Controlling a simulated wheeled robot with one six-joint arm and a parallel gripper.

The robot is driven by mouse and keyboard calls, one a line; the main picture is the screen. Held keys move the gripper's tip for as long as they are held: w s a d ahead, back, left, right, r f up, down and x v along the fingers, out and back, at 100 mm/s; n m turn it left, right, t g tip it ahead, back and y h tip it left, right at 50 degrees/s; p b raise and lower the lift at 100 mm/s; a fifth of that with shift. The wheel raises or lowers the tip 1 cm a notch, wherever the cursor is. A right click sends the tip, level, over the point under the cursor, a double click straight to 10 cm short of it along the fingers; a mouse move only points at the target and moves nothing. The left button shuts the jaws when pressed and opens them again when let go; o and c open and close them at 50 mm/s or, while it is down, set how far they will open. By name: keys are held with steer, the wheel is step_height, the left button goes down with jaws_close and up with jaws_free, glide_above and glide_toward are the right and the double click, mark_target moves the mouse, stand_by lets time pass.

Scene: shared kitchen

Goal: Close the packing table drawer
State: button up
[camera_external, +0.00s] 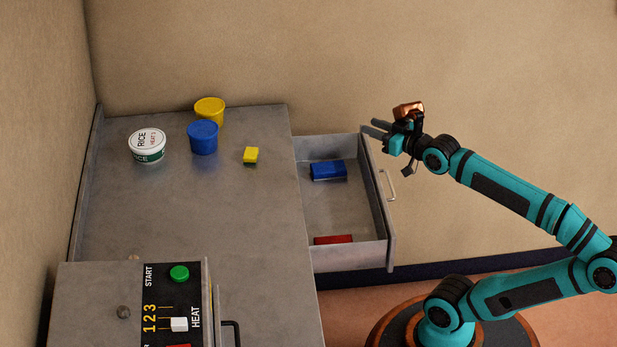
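The packing table drawer (348,256) is pulled out from the right side of the grey table (220,230). Its front panel carries a silver handle (391,185) on the outer right face. A blue block (328,170) and a red block (333,239) lie inside the drawer. My gripper (374,130) is above the far end of the drawer front, pointing left, with its two fingers apart and nothing between them. I cannot tell from this view whether it touches the drawer.
A white rice tub (147,146), a blue cup (203,138), a yellow cup (210,110) and a yellow block (251,155) stand on the table. A heater box (130,300) with buttons sits at the near left. Walls (300,60) bound the back and left.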

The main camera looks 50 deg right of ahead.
steer(key=shift+w+d+f+m+g+h, duration=0.2)
steer(key=shift+w+d+f+m+g, duration=0.1)
steer(key=shift+w+d+f+m, duration=0.25)
steer(key=shift+w+d+f+m+g+h, duration=0.25)
steer(key=shift+w+d+f+g, duration=0.1)
steer(key=shift+f, duration=0.3)
jaws_close()
steer(key=w+d+f+m+g, duration=0.3)
steer(key=d+f+m+g, duration=0.8)
steer(key=f, duration=0.7)
steer(key=s+d+f+m+t+y, duration=0.2)
steer(key=s+d+f+m+y, duration=0.1)
steer(key=d+m+y, duration=0.3)
steer(key=s+d+f+m+t+y, duration=0.1)
steer(key=s+d+f+m+y, duration=0.2)
steer(key=d+m, duration=0.55)
steer(key=a+r+x, duration=0.1)
steer(key=r+x, duration=0.1)
steer(key=x, duration=1.1)
steer(key=shift+w, duration=0.5)
